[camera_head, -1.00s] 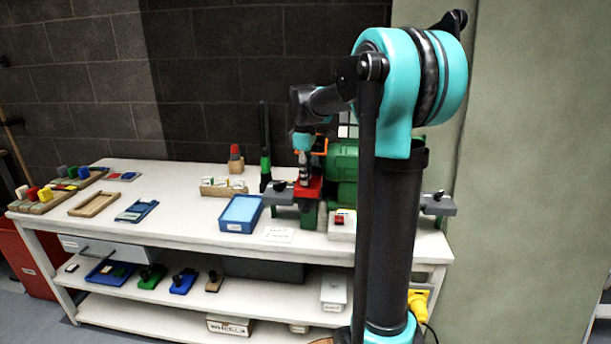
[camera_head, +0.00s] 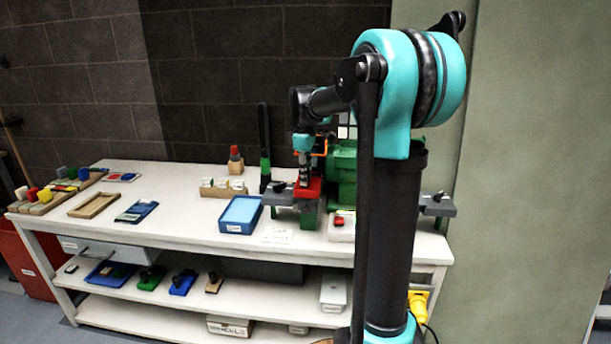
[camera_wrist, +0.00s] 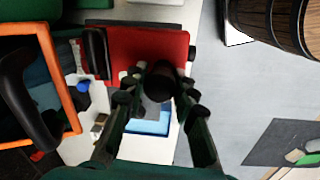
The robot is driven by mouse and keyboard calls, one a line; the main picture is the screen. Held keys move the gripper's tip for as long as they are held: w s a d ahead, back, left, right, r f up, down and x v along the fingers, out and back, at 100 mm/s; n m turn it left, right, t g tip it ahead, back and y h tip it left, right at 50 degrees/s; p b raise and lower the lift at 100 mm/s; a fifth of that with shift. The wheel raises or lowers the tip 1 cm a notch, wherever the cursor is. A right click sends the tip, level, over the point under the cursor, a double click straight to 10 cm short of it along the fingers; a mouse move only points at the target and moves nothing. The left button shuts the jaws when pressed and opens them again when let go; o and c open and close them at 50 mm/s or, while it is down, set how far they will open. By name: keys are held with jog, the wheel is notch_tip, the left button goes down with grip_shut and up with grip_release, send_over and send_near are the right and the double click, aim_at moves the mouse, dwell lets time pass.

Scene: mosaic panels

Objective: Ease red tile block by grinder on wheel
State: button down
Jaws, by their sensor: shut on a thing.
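The red tile block (camera_wrist: 148,45) is a flat red piece with a dark knob (camera_wrist: 161,80) on top. My gripper (camera_wrist: 157,92) has its fingers on both sides of the knob and is shut on it. In the head view the gripper (camera_head: 304,182) points down onto the red block (camera_head: 311,190), at the front left of the green grinder (camera_head: 343,162). An orange-framed guard (camera_head: 320,143) stands beside the gripper; its frame fills the left of the wrist view (camera_wrist: 62,75). Contact between tile and wheel is hidden.
Grey rests with black knobs flank the grinder (camera_head: 278,196) (camera_head: 436,205). A blue tray (camera_head: 238,228) lies left of it, and a tile rack (camera_head: 222,191) behind that.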

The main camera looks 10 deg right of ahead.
jog(key=shift+s, duration=0.1)
dwell(0.3)
jog(key=shift+s+a, duration=0.25)
jog(key=shift+s, duration=0.4)
jog(key=shift+s+a, duration=0.2)
jog(key=shift+s, duration=0.4)
jog(key=shift+w+d, duration=0.2)
jog(key=shift+w, duration=0.45)
jog(key=shift+w+d, duration=0.2)
jog(key=shift+w, duration=0.4)
dwell(1.8)
jog(key=shift+s+a, duration=0.2)
jog(key=shift+s, duration=0.45)
jog(key=shift+s+a, duration=0.2)
jog(key=shift+s, duration=0.45)
jog(key=shift+w+d, duration=0.25)
jog(key=shift+w, duration=0.5)
jog(key=shift+w+d, duration=0.2)
jog(key=shift+w, duration=0.5)
dwell(0.5)
